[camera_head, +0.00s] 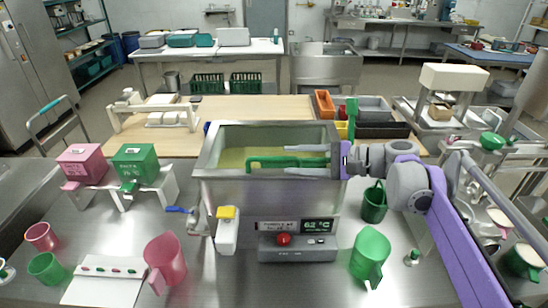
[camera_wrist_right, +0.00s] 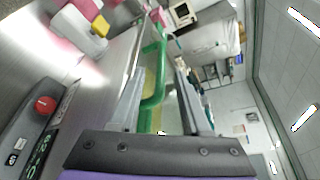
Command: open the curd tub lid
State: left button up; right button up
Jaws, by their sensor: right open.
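A steel tub (camera_head: 212,152) stands in the middle of the bench, with a yellowish surface inside its rim. A green bar handle (camera_head: 262,163) lies low across its top; I cannot tell whether a clear lid lies beneath it. My right gripper (camera_head: 286,160) reaches in from the right over the tub. Its fingers are apart, one on the far side and one on the near side of the green bar. In the right wrist view the green handle (camera_wrist_right: 157,92) runs between the open fingers (camera_wrist_right: 163,66); contact is not clear. My left gripper is out of view.
A control box with a red button (camera_head: 284,239) stands before the tub. A tap with a yellow-topped white part (camera_head: 227,230) is at its left front. Pink (camera_head: 165,262) and green (camera_head: 370,255) jugs stand on either side. Orange and grey bins (camera_head: 325,103) are behind it.

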aim_at(283, 159)
jog(key=x, duration=0.5)
jog(key=shift+w+a+f, duration=0.1)
jog(key=shift+w+a, duration=0.15)
jog(key=shift+a, duration=0.05)
grip_shut()
dwell(1.1)
